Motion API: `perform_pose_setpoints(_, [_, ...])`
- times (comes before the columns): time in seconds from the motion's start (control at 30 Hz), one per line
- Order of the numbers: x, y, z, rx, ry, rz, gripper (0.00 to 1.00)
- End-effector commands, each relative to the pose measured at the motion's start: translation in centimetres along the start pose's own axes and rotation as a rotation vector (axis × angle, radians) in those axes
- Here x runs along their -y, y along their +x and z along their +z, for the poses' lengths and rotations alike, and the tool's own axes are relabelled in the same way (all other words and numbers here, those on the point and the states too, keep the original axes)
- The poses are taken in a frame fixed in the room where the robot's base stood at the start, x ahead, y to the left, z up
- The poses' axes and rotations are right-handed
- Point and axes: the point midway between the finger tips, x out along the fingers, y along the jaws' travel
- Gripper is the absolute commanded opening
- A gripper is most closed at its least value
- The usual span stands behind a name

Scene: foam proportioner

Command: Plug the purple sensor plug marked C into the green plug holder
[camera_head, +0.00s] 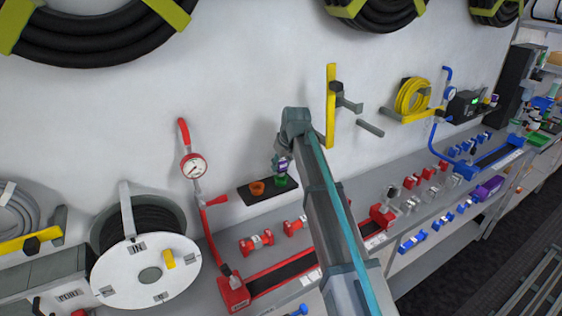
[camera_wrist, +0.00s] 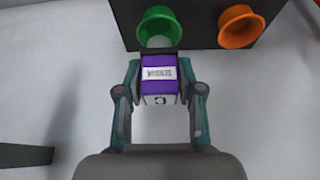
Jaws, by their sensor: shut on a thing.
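The purple sensor plug (camera_wrist: 160,72) carries a white label and a letter C on its near end. My gripper (camera_wrist: 160,88) is shut on it, one finger on each side. The green plug holder (camera_wrist: 157,22) is a round cup just beyond the plug in the wrist view. In the head view, my gripper (camera_head: 283,163) is directly above the green holder (camera_head: 281,181), and the plug is mostly hidden.
An orange holder (camera_wrist: 240,27) sits beside the green one on the same dark plate (camera_wrist: 199,30). A red gauge stand (camera_head: 194,167) stands to the left in the head view. Red blocks (camera_head: 257,240) lie on the shelf in front. The white wall is close behind.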

Motion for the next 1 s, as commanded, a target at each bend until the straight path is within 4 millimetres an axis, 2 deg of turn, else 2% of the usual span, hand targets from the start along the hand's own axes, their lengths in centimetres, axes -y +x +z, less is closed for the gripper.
perform_pose_setpoints(0.1, [0.0, 1.2, 0.5, 0.0, 0.0, 0.0, 0.0])
perform_pose_setpoints(0.27, [0.0, 1.7, 0.7, -0.001, 0.0, 0.0, 0.0])
perform_pose_setpoints(1.0, [0.0, 1.7, 0.7, 0.0, 0.0, 0.0, 0.0])
